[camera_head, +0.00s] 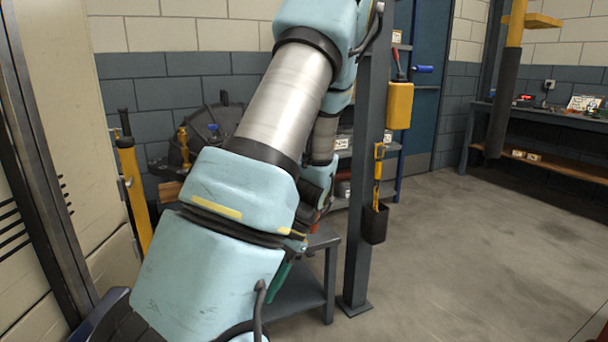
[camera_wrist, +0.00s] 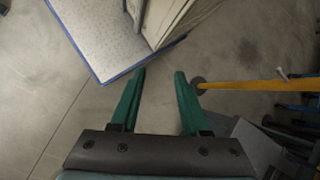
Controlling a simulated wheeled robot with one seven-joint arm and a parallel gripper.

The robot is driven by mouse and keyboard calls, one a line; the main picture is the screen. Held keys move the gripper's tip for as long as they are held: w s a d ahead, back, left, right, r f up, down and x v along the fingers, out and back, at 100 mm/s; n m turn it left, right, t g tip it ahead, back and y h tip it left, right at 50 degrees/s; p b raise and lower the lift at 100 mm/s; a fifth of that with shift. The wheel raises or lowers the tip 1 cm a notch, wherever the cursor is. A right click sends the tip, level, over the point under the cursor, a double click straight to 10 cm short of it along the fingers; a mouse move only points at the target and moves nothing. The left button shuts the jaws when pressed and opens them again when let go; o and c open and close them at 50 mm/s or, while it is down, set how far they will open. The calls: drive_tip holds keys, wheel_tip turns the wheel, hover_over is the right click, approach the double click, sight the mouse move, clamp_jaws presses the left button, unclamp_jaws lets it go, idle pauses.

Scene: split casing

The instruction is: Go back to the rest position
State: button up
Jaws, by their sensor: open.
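My gripper (camera_wrist: 159,74) shows in the wrist view with two green fingers spread apart. It is open, with nothing between the fingers. Below the fingertips is bare concrete floor. In the head view my blue and silver arm fills the middle and hides much of what lies behind it. My gripper is mostly hidden there behind the arm.
A grey bench (camera_head: 302,294) stands behind my arm, beside a dark upright post (camera_head: 365,180). A yellow post (camera_wrist: 262,85) lies right of the fingers in the wrist view. A workbench (camera_head: 545,118) stands at the far right. The floor (camera_head: 480,240) on the right is clear.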

wheel_tip(320, 180, up, 21)
drive_tip(key=s+d+n+t+h+p, duration=0.1)
drive_tip(key=n+t+h+p, duration=0.4)
drive_tip(key=p, duration=0.6)
drive_tip(key=shift+s+d+n+t+h, duration=0.3)
drive_tip(key=shift+d+h, duration=0.05)
drive_tip(key=shift+h, duration=0.05)
